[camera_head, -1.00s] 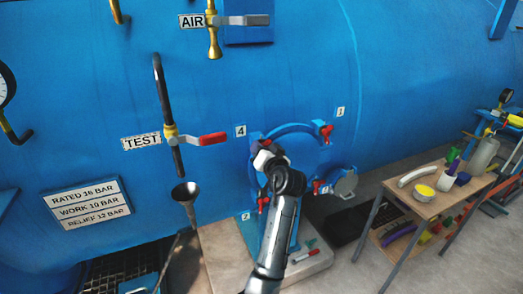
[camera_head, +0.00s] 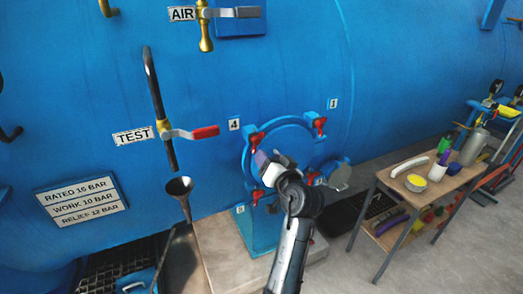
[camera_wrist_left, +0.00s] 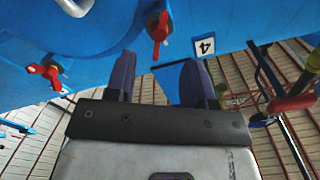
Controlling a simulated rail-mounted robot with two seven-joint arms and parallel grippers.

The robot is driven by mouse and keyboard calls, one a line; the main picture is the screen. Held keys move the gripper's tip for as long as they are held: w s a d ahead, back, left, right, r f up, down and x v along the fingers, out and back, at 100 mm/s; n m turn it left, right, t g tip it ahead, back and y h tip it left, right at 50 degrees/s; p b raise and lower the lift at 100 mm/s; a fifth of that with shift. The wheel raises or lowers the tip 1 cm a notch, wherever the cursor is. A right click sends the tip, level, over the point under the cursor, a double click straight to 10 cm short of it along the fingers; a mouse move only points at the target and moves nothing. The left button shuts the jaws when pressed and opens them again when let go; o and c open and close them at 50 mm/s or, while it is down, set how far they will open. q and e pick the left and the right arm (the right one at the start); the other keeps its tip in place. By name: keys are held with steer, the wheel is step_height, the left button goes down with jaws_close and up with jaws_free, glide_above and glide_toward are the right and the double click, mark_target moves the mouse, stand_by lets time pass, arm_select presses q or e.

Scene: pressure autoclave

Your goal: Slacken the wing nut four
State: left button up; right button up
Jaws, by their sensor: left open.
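Wing nut four (camera_head: 256,138) is red and sits at the upper left of the blue round door ring (camera_head: 283,120), beside the label 4 (camera_head: 234,125). In the left wrist view the red wing nut (camera_wrist_left: 159,28) beside the label 4 lies beyond the fingertips, roughly in line with the gap between them. My left gripper (camera_head: 262,161) is below and slightly right of the nut in the head view. Its two purple fingers are apart and empty in the left wrist view (camera_wrist_left: 159,65). They do not appear to touch the nut. My right gripper is not in view.
More red wing nuts sit around the ring, at the upper right (camera_head: 319,124), lower right (camera_head: 313,179) and lower left (camera_head: 257,196). The red-handled TEST valve (camera_head: 195,133) and a funnel (camera_head: 180,188) are at left. A bench (camera_head: 412,199) with tools stands at right.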

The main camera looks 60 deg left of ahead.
arm_select(q)
steer(key=shift+s+d, duration=0.15)
steer(key=shift+d, duration=0.9)
steer(key=shift+s+d, duration=0.15)
steer(key=shift+d, duration=0.9)
